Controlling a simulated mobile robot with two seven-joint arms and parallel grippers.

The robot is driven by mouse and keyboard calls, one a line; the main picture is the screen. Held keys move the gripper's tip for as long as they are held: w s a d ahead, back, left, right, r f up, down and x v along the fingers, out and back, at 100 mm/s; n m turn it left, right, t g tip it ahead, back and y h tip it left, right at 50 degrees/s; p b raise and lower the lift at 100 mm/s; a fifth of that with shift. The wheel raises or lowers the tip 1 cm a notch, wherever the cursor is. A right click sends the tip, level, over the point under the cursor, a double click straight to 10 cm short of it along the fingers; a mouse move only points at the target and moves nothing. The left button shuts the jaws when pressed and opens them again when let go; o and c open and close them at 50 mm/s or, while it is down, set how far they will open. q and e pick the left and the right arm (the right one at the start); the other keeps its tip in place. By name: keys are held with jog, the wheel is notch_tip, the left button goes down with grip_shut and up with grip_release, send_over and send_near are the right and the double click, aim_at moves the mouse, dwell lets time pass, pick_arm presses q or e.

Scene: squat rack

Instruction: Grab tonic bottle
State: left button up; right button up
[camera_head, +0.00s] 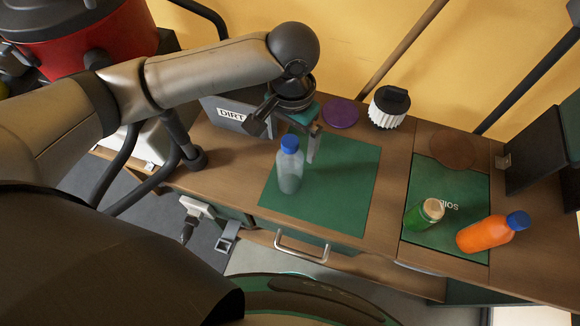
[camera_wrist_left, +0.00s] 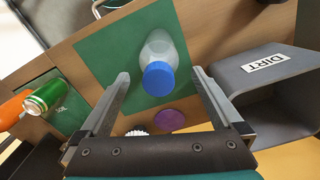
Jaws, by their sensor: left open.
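A clear bottle with a blue cap (camera_head: 289,172) stands upright on the green mat (camera_head: 345,185) in the head view. In the left wrist view the bottle (camera_wrist_left: 158,70) shows between my fingers, cap towards the camera. My left gripper (camera_head: 310,140) is open and empty, just behind and above the bottle in the head view. In the left wrist view the left gripper's fingers (camera_wrist_left: 163,88) lie on either side of the cap, apart from it. I cannot tell which bottle is the tonic one. My right gripper is not in view.
A green can (camera_head: 423,214) and an orange bottle with a blue cap (camera_head: 490,232) lie on the green panel at right. A grey bin marked DIRT (camera_head: 228,113) stands at left. A purple disc (camera_head: 340,112) and a white brush (camera_head: 389,106) are at the back.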

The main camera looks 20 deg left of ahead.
aim_at(290, 166)
pick_arm(q)
notch_tip(290, 166, down, 5)
jog(key=shift+b, duration=0.6)
grip_shut()
dwell(0.4)
